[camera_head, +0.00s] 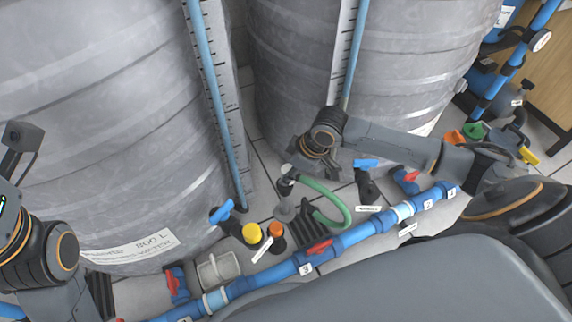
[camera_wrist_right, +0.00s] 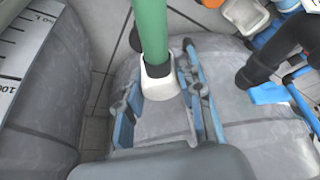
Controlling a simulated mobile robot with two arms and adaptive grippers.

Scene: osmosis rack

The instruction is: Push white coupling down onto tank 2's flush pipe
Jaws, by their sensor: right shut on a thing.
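The white coupling (camera_wrist_right: 160,85) sits on the end of a green hose (camera_wrist_right: 150,30) in the right wrist view, with a dark collar at its top. My right gripper (camera_wrist_right: 160,100) is shut on it, one finger on each side. In the head view the right gripper (camera_head: 297,177) is at the upper end of the looping green hose (camera_head: 331,196).
Two large grey tanks (camera_head: 110,120) (camera_head: 385,70) stand behind, with blue level tubes. A blue pipe run (camera_head: 345,240) with red-handled valves crosses the front. Blue-handled valves (camera_head: 222,212) (camera_head: 366,164) and yellow (camera_head: 252,233) and orange (camera_head: 276,230) caps crowd the stub.

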